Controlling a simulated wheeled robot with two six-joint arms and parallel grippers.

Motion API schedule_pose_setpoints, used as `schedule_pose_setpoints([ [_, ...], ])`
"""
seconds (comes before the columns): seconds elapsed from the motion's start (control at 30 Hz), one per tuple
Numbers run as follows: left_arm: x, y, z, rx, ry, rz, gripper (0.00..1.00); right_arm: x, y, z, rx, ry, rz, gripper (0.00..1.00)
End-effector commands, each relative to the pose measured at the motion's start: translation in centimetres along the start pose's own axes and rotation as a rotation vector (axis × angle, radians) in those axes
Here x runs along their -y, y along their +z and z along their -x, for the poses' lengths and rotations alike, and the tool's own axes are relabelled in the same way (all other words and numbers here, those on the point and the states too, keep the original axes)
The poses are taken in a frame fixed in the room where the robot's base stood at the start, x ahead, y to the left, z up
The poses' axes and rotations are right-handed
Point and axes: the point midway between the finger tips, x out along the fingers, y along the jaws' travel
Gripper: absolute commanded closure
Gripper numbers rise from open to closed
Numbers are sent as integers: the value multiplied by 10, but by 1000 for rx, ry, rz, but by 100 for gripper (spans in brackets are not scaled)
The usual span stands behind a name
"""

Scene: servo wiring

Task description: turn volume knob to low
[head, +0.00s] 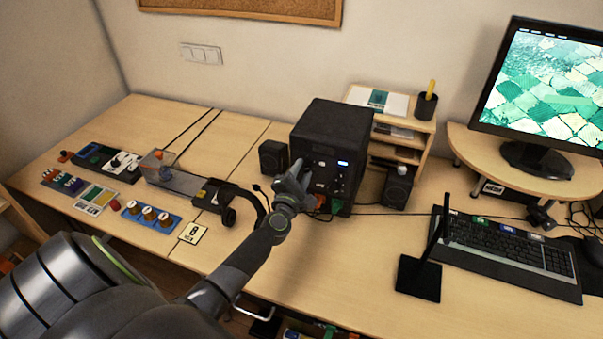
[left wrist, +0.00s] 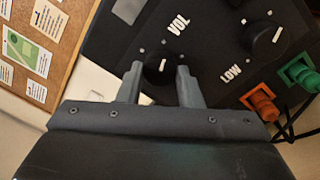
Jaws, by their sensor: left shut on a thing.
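The black speaker box (head: 333,125) stands on the desk, its control panel facing me. In the left wrist view, the black volume knob (left wrist: 158,69) with a white pointer line sits near the "VOL" label on this panel (left wrist: 205,45). My left gripper (left wrist: 160,71) has a finger on each side of the knob and is shut on it. In the head view my left gripper (head: 291,181) is at the front of the box and hides the knob. A second black knob (left wrist: 267,39) is near the "LOW" label. My right gripper is not in view.
Orange (left wrist: 259,104) and green (left wrist: 299,73) plugs with cables are in the panel near the second knob. Small speakers (head: 273,157) (head: 397,186) flank the box. A headset (head: 232,199) lies to its left. A keyboard (head: 505,247) and a black stand (head: 420,278) are on the right.

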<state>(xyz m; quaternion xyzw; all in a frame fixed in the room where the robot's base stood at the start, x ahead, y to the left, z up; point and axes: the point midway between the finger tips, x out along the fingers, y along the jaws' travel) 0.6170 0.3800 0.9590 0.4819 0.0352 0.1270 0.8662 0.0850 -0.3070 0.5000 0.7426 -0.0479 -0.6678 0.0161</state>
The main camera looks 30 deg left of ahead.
Motion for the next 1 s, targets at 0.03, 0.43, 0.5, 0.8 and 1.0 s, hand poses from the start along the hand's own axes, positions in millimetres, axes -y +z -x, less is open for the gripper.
schedule_pose_setpoints([
  [0.03, 1, -1, 1, -4, -1, 29, 90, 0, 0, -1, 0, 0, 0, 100],
  [0.43, 2, -1, 1, -13, 1, 172, 90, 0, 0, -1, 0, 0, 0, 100],
  [0.5, 2, -1, 1, -14, 1, 180, 90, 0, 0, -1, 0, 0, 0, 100],
  [0.8, 2, -1, 1, -15, 0, 186, 90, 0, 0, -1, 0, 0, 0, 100],
  [1.0, 2, -1, 1, -15, 0, 185, 57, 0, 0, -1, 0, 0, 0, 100],
])
